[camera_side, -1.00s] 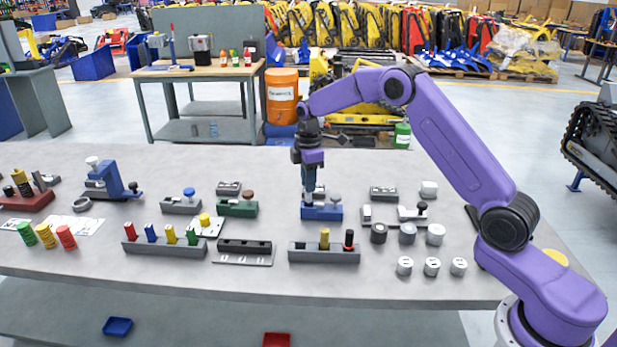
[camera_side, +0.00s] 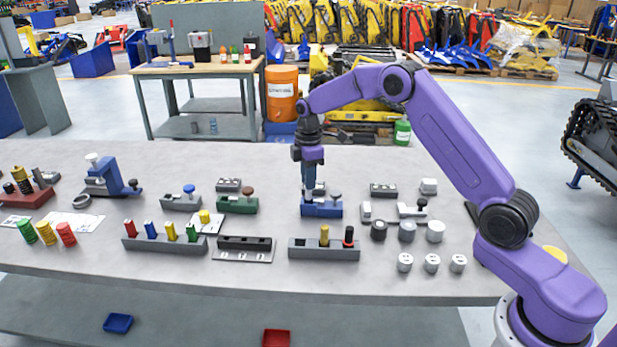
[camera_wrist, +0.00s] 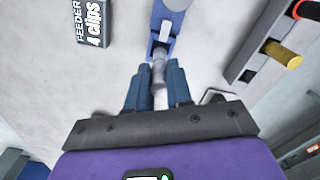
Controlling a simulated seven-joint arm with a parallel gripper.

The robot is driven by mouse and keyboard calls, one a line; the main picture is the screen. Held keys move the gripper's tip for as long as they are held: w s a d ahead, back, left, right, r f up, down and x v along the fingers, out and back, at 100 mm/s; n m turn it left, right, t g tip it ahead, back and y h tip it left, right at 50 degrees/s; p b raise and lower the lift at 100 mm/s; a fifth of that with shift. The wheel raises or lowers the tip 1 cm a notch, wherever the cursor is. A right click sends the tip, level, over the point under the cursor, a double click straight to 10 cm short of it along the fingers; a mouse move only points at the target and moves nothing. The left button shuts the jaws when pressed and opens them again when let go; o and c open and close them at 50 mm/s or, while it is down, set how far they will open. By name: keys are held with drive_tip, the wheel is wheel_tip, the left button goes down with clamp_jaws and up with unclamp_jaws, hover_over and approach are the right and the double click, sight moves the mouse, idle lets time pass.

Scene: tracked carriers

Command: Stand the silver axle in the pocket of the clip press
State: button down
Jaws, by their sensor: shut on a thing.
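My gripper (camera_side: 309,190) points down at the small blue press (camera_side: 322,209), which has a grey knob and which I take to be the clip press. In the wrist view my gripper (camera_wrist: 158,75) is shut on the silver axle (camera_wrist: 160,72), between its two blue-grey fingers. The axle's far end is at the opening in the blue press (camera_wrist: 160,28). I cannot tell whether it is inside the pocket or just above it. In the side view the fingers hide most of the axle.
A green press (camera_side: 237,204) is to the left. A small grey fixture (camera_side: 412,210) is to the right. A feeder label (camera_wrist: 94,20) lies close by in the wrist view.

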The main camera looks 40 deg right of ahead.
sight(309, 198)
drive_tip(key=shift+f, duration=1.5)
idle(1.7)
drive_tip(key=shift+c, duration=2.3)
unclamp_jaws()
drive_tip(key=shift+r, duration=0.1)
drive_tip(key=shift+r, duration=3.45)
